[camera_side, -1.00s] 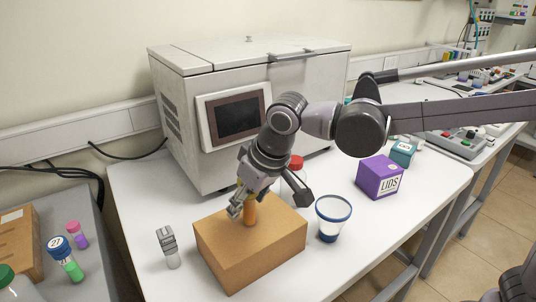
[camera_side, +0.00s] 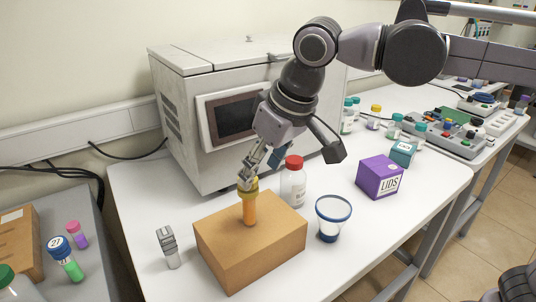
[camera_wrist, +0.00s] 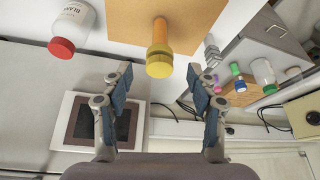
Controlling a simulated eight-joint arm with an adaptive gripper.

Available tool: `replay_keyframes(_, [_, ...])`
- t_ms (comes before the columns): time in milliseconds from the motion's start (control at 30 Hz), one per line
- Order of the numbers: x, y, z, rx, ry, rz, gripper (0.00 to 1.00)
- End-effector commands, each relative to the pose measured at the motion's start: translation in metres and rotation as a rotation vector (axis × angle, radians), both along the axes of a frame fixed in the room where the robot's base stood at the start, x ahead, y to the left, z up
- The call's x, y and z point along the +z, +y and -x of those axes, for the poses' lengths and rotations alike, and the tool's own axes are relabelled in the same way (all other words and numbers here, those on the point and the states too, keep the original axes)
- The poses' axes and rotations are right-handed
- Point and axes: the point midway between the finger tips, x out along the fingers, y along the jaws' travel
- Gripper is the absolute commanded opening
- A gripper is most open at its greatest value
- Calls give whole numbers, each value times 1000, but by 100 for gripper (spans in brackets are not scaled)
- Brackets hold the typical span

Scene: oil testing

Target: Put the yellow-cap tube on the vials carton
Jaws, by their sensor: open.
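The yellow-cap tube (camera_side: 250,207) has an orange body and stands upright on top of the brown vials carton (camera_side: 232,250). In the wrist view the tube's yellow cap (camera_wrist: 160,62) faces the camera, with the bare carton top (camera_wrist: 200,18) around it. My gripper (camera_side: 246,181) is just above the cap in the side view. In the wrist view my gripper (camera_wrist: 162,85) has its two blue-padded fingers wide apart, with nothing between the pads. The cap lies a little beyond the fingertips.
A red-capped bottle (camera_side: 293,183) and a blue-rimmed cup (camera_side: 333,215) stand right of the carton. A purple box (camera_side: 380,177) is farther right. A grey-capped tube (camera_side: 168,247) stands to the left. The large white machine (camera_side: 180,130) is behind.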

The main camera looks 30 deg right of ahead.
Motion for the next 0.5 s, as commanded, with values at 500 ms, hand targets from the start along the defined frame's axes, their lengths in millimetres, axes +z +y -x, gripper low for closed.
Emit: replay_keyframes(500, [15,-2,6,0,0,0,59])
